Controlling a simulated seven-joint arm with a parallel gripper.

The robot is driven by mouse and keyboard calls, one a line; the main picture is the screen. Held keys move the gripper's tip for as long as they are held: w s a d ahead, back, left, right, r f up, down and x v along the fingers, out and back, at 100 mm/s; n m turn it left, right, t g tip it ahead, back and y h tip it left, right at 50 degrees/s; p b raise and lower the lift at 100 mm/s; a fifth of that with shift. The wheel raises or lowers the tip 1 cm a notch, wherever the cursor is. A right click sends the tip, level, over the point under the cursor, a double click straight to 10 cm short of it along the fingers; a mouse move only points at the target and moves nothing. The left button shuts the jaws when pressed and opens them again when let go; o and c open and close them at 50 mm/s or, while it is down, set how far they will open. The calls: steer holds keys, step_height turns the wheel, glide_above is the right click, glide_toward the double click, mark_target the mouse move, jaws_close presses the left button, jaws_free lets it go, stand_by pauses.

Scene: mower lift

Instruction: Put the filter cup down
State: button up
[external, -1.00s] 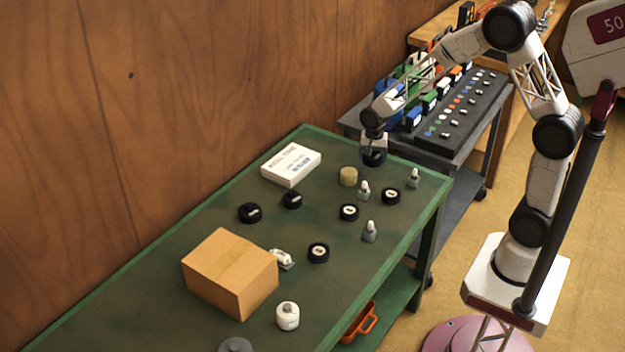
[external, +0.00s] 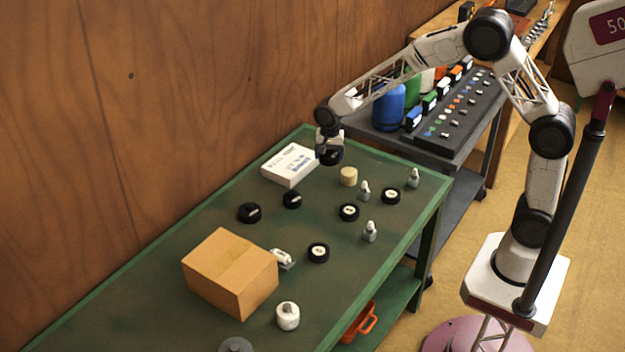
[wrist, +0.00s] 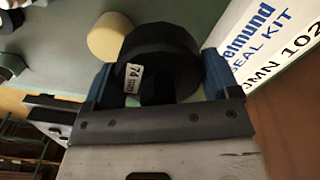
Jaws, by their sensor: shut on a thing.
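My gripper (external: 329,152) is shut on a black round filter cup (wrist: 165,60) and holds it above the green bench, close to the right end of the white seal kit box. In the wrist view the cup sits between the two blue fingers (wrist: 160,80), with a small white label reading 74 on it. In the external view the held cup (external: 331,158) is a dark shape under my wrist. Other black round cups lie on the bench: two to the left (external: 250,212) (external: 292,200), and several with pale centres (external: 349,212) (external: 390,196) (external: 318,252).
The white seal kit box (external: 290,164) lies at the back; it also shows in the wrist view (wrist: 265,45). A tan cylinder (external: 348,176), small grey bottles (external: 370,231), a cardboard box (external: 230,272) and a white jar (external: 288,316) stand on the green bench (external: 190,218). Its left back is clear.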

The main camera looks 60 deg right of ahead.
steer(key=shift+w, duration=0.15)
glide_above(291, 159)
steer(key=shift+w+f, duration=0.1)
steer(key=shift+f, duration=0.65)
stand_by(0.3)
steer(key=shift+f, duration=1.75)
steer(key=shift+f, duration=0.15)
steer(key=o, duration=0.9)
steer(key=shift+o, duration=0.2)
step_height(291, 159, up, 12)
